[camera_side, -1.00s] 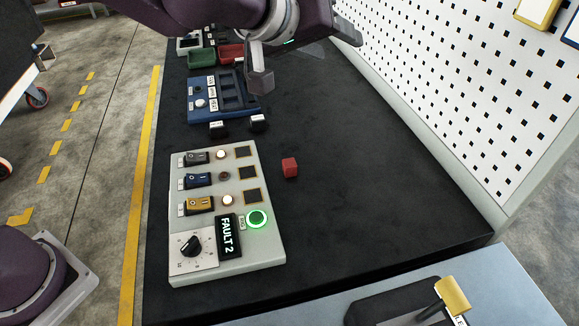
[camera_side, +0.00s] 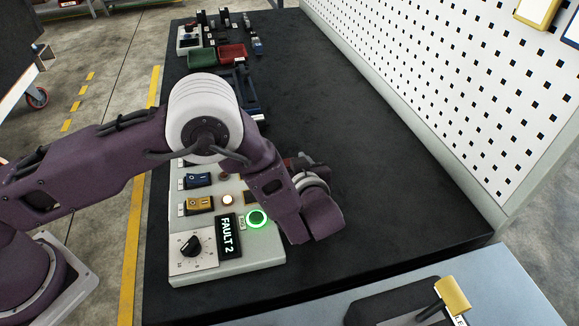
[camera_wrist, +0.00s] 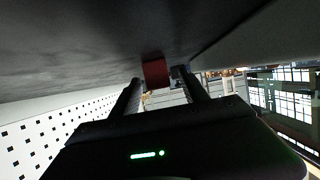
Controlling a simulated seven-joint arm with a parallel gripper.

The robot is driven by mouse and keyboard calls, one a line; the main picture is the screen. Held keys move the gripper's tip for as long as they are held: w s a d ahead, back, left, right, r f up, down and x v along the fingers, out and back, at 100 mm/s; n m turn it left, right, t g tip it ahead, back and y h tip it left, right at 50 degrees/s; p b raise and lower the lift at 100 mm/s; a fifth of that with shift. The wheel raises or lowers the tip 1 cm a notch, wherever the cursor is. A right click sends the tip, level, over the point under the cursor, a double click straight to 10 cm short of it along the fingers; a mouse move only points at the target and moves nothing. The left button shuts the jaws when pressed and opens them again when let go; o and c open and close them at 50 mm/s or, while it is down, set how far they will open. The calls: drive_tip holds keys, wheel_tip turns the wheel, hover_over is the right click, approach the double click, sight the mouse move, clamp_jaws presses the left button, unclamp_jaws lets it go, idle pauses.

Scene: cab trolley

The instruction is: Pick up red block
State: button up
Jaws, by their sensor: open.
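The red block (camera_wrist: 155,72) shows in the wrist view at the upper middle, against the dark table top. My gripper (camera_wrist: 159,80) is open, with one dark finger on each side of the block in that view. The block appears at or just beyond the fingertips; I cannot tell whether either finger touches it. In the side view my arm and wrist cover the spot where the block lay, and the fingers cannot be made out clearly there.
A grey switch panel (camera_side: 240,268) with a lit green button (camera_side: 257,218) stands close beside my wrist. Green (camera_side: 202,58) and red (camera_side: 233,53) bins sit farther back. A white pegboard (camera_side: 450,90) borders the right side. The dark table (camera_side: 370,150) is clear right of my arm.

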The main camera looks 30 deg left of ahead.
clamp_jaws()
